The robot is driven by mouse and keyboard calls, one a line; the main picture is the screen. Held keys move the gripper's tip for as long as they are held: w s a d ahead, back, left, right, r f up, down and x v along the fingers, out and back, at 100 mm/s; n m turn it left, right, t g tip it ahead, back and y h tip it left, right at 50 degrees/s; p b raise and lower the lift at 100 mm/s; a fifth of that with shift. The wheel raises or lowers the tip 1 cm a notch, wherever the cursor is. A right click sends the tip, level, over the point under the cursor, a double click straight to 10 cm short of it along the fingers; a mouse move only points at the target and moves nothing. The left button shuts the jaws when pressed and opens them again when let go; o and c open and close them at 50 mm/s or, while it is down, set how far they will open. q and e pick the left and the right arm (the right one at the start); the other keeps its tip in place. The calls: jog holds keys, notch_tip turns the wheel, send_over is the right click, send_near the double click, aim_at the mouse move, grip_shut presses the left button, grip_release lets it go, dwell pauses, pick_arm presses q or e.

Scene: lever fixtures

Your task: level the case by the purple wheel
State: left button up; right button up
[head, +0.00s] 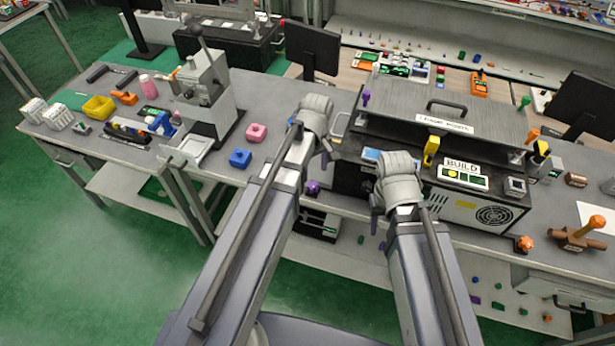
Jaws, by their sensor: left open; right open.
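The case (350,180) is a dark box with a grey lid (440,105) and a black handle, standing on the grey bench right of centre. The small purple wheel (312,187) is low at the case's front left corner. An orange wheel (524,243) is low at its front right corner. My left gripper (327,158) is open, pointing down just above and right of the purple wheel in the picture; contact cannot be told. My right gripper (376,222) is open and empty before the case's front, whose middle my arm partly hides.
A grey lever machine (208,90) stands left of my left arm. Pink (256,132) and blue (240,158) blocks lie on the bench between. A brown fixture with an orange lever (588,230) is at the right.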

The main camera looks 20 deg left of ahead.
aim_at(312, 183)
pick_arm(q)
jog(key=shift+w+a+r+n, duration=0.25)
jog(key=shift+w+r+n, duration=0.1)
jog(key=shift+r+n, duration=0.05)
jog(key=shift+w+a+p, duration=0.15)
jog(key=shift+a+p, duration=0.15)
jog(key=shift+f, duration=0.2)
notch_tip(312, 183, down, 8)
jog(key=b, duration=0.8)
jog(key=shift+r, duration=0.25)
grip_shut()
